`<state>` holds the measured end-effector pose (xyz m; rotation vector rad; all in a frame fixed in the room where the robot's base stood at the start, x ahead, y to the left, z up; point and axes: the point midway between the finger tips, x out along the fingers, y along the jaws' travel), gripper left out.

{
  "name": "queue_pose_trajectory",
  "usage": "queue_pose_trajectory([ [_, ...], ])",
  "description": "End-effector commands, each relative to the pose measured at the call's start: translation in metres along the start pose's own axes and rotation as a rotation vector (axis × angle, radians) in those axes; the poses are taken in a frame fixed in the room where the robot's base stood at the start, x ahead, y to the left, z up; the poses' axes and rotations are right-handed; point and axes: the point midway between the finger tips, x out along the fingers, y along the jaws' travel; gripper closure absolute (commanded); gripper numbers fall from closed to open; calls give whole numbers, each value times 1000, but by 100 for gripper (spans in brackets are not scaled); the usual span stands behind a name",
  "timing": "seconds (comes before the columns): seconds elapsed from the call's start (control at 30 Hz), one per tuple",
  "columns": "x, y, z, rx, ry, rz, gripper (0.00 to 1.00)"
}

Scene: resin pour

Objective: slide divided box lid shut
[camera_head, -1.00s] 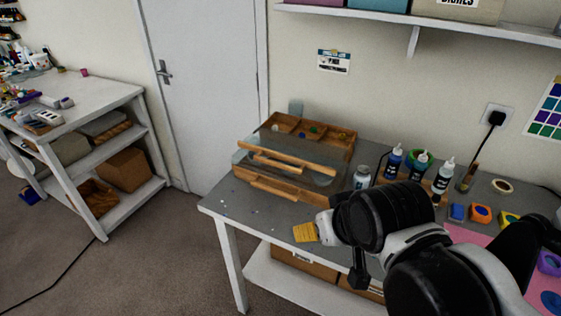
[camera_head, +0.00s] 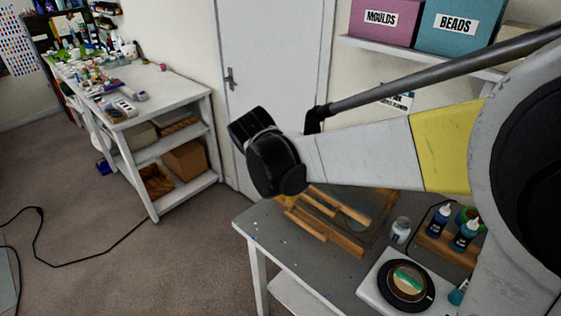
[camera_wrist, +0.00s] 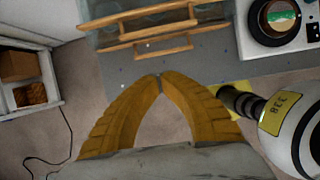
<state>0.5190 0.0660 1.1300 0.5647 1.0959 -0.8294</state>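In the wrist view the lid's wooden bar (camera_wrist: 140,34) and the box's front handle (camera_wrist: 152,49) show at the top. My gripper (camera_wrist: 158,78) has its two yellow-brown fingers meeting at the tips, with nothing between them. The tips are apart from the front handle, just below it in the picture.
A small jar (camera_head: 400,230) and a wooden rack (camera_head: 446,249) of bottles stand right of the box. A white scale (camera_head: 372,287) holding a cup of green and pale resin is at the front. Bare table (camera_head: 275,240) lies front left. A white shelf unit (camera_head: 150,212) stands left.

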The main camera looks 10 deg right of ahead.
Motion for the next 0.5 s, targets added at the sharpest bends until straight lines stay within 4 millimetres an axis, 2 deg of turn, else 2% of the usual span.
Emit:
queue_pose_trajectory([
  [0.17, 20, 1, -1, -9, -1, -2, 100],
  [0.5, 93, 0, -1, -7, -1, -1, 100],
])
